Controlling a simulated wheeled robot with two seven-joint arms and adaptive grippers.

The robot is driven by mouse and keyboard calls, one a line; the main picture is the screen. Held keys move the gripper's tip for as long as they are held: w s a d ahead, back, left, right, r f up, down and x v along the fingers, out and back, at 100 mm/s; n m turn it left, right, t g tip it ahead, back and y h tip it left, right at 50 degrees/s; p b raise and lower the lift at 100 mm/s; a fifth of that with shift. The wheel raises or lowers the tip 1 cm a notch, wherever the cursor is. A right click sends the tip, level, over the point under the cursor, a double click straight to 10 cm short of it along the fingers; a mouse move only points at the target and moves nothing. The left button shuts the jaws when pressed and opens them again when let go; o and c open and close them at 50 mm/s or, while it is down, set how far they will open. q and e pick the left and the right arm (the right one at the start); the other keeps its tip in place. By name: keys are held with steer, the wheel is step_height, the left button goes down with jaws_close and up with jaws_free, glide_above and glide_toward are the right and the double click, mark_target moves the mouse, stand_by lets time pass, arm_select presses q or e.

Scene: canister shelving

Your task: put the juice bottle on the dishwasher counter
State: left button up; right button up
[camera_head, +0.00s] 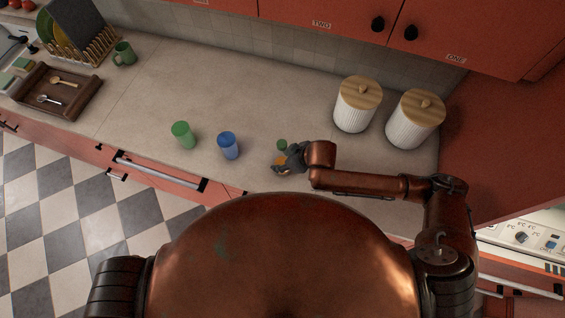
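The juice bottle (279,160) is a small orange bottle with a green cap on the counter near its front edge, seen from above. My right gripper (284,164) is at the bottle, its dark fingers beside and partly over it. They hide part of the bottle, and I cannot tell whether they are closed on it or whether it is lifted. The pale counter (150,90) runs left above a red front with a long metal handle (160,172), which may be the dishwasher. My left gripper is not in view.
A blue cup (228,146) and a green cup (182,135) stand left of the bottle. Two white canisters with wooden lids (353,108) (414,122) stand to the right. A brown tray (75,104), dish rack (85,52) and green mug (124,54) are far left.

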steer(key=shift+f, duration=0.15)
steer(key=o, duration=1.3)
steer(key=v, duration=1.2)
